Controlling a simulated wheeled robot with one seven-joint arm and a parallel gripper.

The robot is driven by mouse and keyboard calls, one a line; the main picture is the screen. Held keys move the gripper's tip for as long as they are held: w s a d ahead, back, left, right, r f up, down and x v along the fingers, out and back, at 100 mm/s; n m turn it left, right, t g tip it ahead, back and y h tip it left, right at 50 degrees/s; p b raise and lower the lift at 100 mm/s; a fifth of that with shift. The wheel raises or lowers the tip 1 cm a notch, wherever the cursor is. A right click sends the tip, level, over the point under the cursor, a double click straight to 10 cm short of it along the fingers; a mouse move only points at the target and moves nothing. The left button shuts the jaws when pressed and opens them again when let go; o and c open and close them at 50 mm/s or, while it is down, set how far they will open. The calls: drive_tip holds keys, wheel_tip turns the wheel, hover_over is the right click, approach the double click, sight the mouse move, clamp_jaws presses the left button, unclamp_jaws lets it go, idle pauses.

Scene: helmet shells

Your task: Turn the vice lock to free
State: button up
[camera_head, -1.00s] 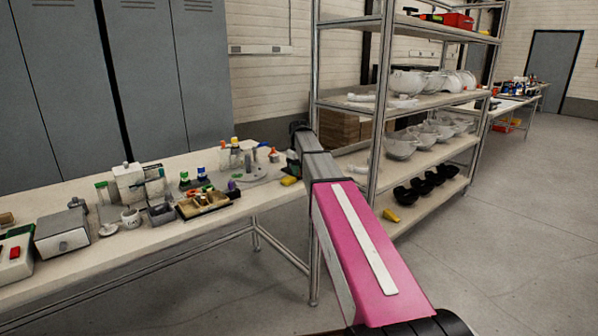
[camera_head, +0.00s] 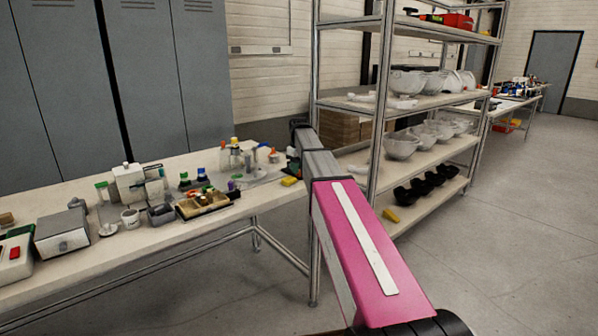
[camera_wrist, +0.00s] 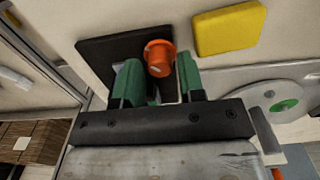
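An orange round knob (camera_wrist: 159,58), which looks like the vice lock, stands on a black square plate (camera_wrist: 98,55) in the wrist view. My gripper (camera_wrist: 158,66) has two green fingers spread apart, one on each side of the knob's near end. The fingers look open with nothing clamped; whether either one touches the knob, I cannot tell. In the head view, my arm hides most of the gripper and the plate at the bench's right end.
A yellow block (camera_wrist: 228,28) lies right of the knob, and a grey disc with a green spot (camera_wrist: 286,105) is farther right. The bench (camera_head: 150,243) carries several small items on the left. A shelf rack (camera_head: 376,150) with bowls stands close behind my arm.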

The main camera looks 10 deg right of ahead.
wheel_tip(320, 180, up, 10)
drive_tip(key=shift+f, duration=0.2)
drive_tip(key=shift+s, duration=0.1)
idle(0.3)
